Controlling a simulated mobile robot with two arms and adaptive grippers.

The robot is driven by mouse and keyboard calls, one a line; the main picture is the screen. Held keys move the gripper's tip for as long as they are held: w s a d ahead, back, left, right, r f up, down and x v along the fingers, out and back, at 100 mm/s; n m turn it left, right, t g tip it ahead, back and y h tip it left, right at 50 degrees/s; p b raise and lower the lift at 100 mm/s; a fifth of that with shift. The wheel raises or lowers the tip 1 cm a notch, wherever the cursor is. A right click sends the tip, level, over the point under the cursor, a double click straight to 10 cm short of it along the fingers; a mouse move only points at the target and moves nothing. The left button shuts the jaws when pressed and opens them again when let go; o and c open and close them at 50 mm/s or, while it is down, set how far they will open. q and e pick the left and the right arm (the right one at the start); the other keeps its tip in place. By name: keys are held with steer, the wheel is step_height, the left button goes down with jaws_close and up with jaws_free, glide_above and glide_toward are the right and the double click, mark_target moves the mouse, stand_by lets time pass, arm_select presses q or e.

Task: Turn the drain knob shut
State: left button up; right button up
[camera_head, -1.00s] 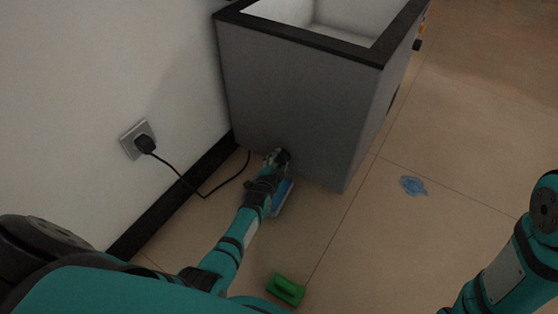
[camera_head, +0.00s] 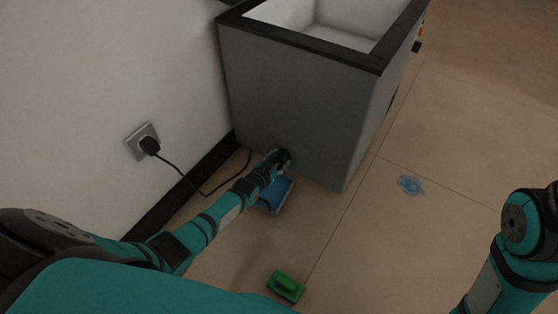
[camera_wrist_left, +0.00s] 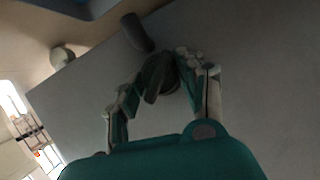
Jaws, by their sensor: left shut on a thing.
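The drain knob (camera_wrist_left: 158,78) is dark, with a bar-shaped handle, on the grey cabinet's (camera_head: 290,95) side panel. In the left wrist view it sits between the two fingers of my left gripper (camera_wrist_left: 163,88), which is shut on it. The bar looks slightly tilted there. In the head view my left gripper (camera_head: 281,158) is low at the cabinet's front, and the knob is mostly hidden by it. A short dark spout (camera_wrist_left: 137,33) sticks out beside the knob. My right gripper is out of view; only my right arm shows.
A blue tray (camera_head: 274,196) lies on the floor below the gripper. A green block-like thing (camera_head: 286,286) lies nearer me. A blue puddle (camera_head: 410,185) is on the floor to the right. A black cord runs from a wall socket (camera_head: 142,141) toward the cabinet.

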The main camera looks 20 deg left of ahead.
arm_select(q)
steer(key=shift+d, duration=0.1)
stand_by(0.3)
steer(key=o, duration=1.1)
steer(key=v, duration=1.2)
